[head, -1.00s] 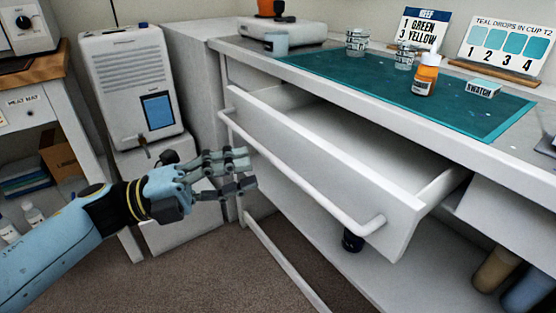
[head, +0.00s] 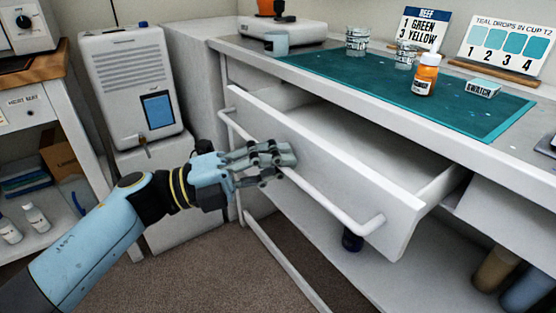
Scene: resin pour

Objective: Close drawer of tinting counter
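The tinting counter (head: 325,52) fills the right side of the head view. Its white drawer (head: 385,197) is pulled out, and its interior looks empty where it shows. A long white bar handle (head: 335,209) runs along the drawer front. My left gripper (head: 290,157) is at the left half of the drawer front, over the handle. Its fingers point right and hide part of the bar. I cannot tell whether they touch the handle or the front, nor whether they are open or shut. My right gripper is not in view.
A teal mat (head: 400,88) on the counter top carries an orange bottle (head: 426,74) and a swatch block (head: 482,88). A dark blue item (head: 352,240) stands on the shelf below the drawer. A white dispenser (head: 133,85) stands at left. The carpet (head: 215,270) before the counter is clear.

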